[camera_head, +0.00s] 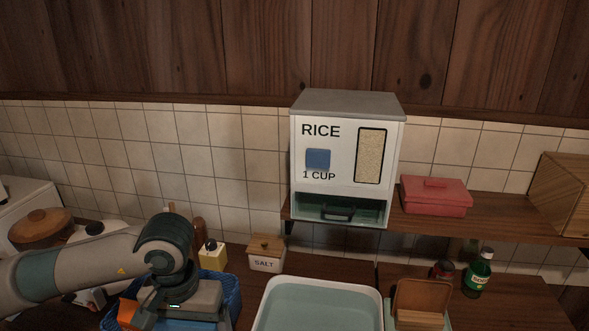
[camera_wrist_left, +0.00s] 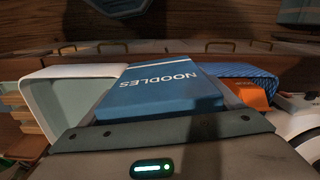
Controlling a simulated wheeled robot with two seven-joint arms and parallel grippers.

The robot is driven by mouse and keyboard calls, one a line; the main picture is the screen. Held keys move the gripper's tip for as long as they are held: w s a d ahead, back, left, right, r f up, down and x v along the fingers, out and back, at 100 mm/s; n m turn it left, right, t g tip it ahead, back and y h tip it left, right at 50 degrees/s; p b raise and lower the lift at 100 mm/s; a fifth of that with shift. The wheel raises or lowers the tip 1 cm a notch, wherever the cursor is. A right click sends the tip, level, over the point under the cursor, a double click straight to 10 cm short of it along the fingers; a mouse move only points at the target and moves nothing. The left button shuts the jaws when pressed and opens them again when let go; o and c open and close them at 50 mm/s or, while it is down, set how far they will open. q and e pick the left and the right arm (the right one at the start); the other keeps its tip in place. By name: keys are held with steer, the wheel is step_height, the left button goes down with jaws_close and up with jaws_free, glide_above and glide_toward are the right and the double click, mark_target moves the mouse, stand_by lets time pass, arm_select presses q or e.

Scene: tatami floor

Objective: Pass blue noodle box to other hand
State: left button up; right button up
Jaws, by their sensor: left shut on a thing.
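The blue noodle box (camera_wrist_left: 160,92), with white "NOODLES" lettering, lies across the middle of the left wrist view, right in front of my left gripper (camera_wrist_left: 165,118). The left gripper is shut on it. In the head view my left arm comes in from the left, with the left gripper (camera_head: 190,305) low over the blue basket. My right gripper is in neither view.
The ribbed blue basket (camera_head: 233,295) is under my left wrist. A white basin (camera_head: 373,300) with a pale green inside stands to its right. A salt box (camera_head: 265,262) stands behind. A rice dispenser (camera_head: 310,170) and red box (camera_head: 436,198) are on the shelf (camera_head: 500,212).

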arm_select(q)
steer(key=shift+d, duration=0.1)
steer(key=w+d+r+m, duration=0.2)
steer(key=d+r+m, duration=0.2)
steer(key=d, duration=0.3)
steer(key=w+d+r+m, duration=0.2)
steer(key=d+r+m, duration=0.2)
steer(key=d+r, duration=0.2)
steer(key=shift+w+d, duration=0.25)
steer(key=shift+d, duration=0.15)
steer(key=w+d+f+m, duration=0.4)
steer(key=w+f, duration=0.1)
steer(key=shift+d+f+m, duration=0.15)
steer(key=shift+f+m, duration=0.15)
steer(key=shift+f, duration=0.1)
steer(key=shift+s, duration=0.1)
stand_by(0.4)
steer(key=s+a+r+n, duration=0.7)
steer(key=a+r+n, duration=0.1)
steer(key=r, duration=0.4)
steer(key=shift+a, duration=0.3)
